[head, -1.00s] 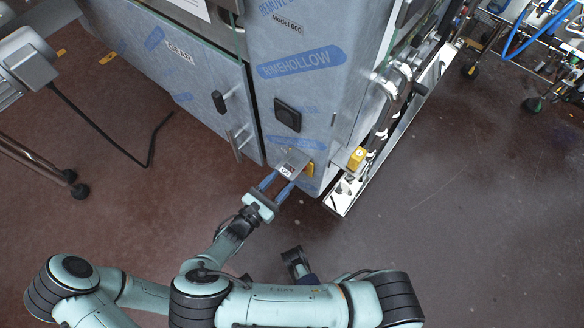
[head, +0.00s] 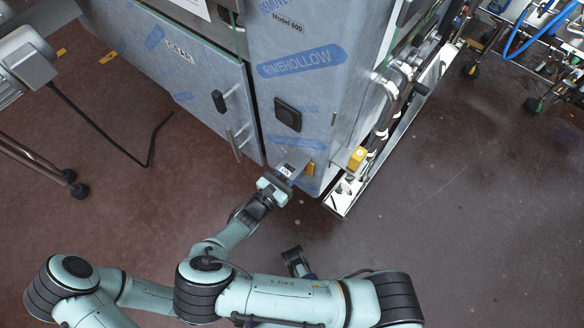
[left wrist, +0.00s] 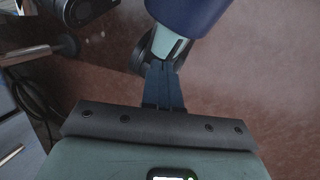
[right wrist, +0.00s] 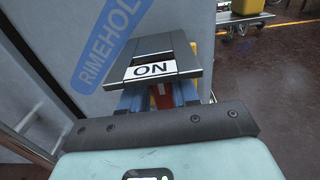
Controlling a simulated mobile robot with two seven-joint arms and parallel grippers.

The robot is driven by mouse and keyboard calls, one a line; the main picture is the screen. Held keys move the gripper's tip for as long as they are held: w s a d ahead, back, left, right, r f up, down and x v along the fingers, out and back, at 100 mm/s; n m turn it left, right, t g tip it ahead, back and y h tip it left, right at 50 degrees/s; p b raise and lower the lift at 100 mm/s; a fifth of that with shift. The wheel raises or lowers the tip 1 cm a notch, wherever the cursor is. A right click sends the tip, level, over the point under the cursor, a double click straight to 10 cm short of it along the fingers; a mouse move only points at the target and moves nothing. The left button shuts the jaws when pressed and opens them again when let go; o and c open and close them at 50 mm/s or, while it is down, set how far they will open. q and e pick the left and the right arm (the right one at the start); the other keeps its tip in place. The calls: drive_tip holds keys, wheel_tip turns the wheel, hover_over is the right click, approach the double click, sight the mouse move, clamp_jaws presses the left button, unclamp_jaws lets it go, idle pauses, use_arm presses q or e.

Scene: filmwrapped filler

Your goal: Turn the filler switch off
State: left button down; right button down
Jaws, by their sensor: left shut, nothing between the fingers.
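The filler cabinet (head: 300,95) stands ahead, with a black square fitting (head: 288,114) above the switch and a door handle (head: 235,145) to its left. A yellow block (head: 357,157) sits at the right corner. The floor (head: 450,240) to the right is clear.

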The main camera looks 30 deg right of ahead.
use_arm(q)
drive_tip(key=shift+r, duration=0.15)
